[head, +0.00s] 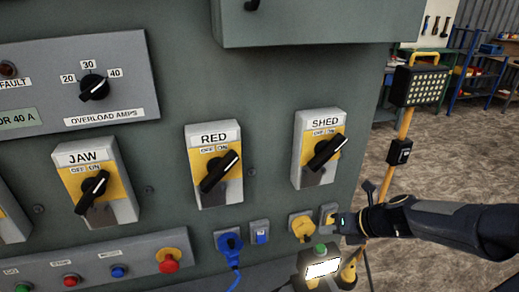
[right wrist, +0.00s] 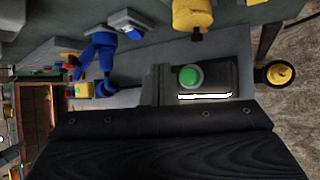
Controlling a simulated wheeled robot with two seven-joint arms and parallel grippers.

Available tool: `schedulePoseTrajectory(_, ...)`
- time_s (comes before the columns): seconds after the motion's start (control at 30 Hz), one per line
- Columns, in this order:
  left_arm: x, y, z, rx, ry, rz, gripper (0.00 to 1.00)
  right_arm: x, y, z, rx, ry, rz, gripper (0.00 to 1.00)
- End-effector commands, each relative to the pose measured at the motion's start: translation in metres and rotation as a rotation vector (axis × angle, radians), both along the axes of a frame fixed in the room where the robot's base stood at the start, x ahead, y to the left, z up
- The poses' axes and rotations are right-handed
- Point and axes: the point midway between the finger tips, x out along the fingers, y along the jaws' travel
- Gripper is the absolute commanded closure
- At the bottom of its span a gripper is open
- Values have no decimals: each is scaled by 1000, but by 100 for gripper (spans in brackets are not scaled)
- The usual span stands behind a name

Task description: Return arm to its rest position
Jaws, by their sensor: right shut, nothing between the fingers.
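My right arm (head: 450,222) comes in from the right edge of the head view, reaching left across the front of the grey control panel (head: 270,95). My right gripper (head: 343,223) is shut and empty. It is beside the small yellow-and-grey fitting at the panel's lower right, below the SHED switch (head: 320,149); whether it touches the panel is unclear. In the right wrist view, a dark part of my own arm or gripper fills the bottom. My left gripper does not show.
JAW (head: 97,183) and RED (head: 214,165) switches, like SHED, have black handles tilted up-right. A blue plug (head: 229,243), yellow socket (head: 301,226) and lit box with green button (head: 322,268) crowd below. A yellow lamp stand (head: 405,125) stands right; gravel floor lies beyond.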

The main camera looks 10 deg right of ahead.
Motion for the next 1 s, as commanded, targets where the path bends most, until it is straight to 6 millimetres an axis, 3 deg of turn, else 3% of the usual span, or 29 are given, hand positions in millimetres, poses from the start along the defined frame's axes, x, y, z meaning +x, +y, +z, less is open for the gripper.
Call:
schedulePoseTrajectory(0.17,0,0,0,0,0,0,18,-19,18,19,-170,-124,226,100)
schedulePoseTrajectory(0.4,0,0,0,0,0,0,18,-96,61,56,-756,-555,1039,100)
schedulePoseTrajectory(0.6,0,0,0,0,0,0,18,-163,78,60,-1220,-913,1739,100)
schedulePoseTrajectory(0.7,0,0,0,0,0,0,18,-186,81,56,-1393,-1047,2019,100)
schedulePoseTrajectory(0.83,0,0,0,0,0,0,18,-204,81,51,-1530,-1155,2262,100)
schedulePoseTrajectory(1.0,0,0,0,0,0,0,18,-211,80,47,-1589,-1202,2375,100)
